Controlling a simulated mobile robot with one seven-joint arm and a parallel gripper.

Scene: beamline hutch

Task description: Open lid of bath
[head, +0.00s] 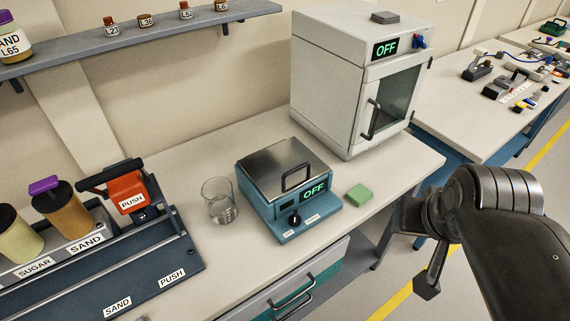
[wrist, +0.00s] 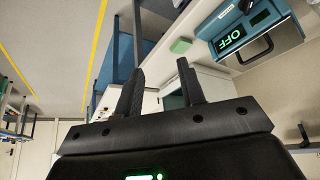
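The bath (head: 290,205) is a teal box on the bench with a shut, brushed-metal lid (head: 285,163). A dark loop handle (head: 297,177) stands at the lid's front edge. Its front display reads OFF, with a dark knob below. In the wrist view the bath (wrist: 228,22) is at the upper right, turned over and partly cut off, with the handle (wrist: 256,52) visible. My gripper (wrist: 160,66) is open, with nothing between its fingers. In the head view it is right of the bath, beyond the bench's front edge and apart from the handle.
A green block (head: 359,194) lies right of the bath and a glass beaker (head: 219,201) stands close on its left. A white oven (head: 345,85) is behind to the right. A dispenser rack (head: 165,248) fills the left. The aisle floor is in front.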

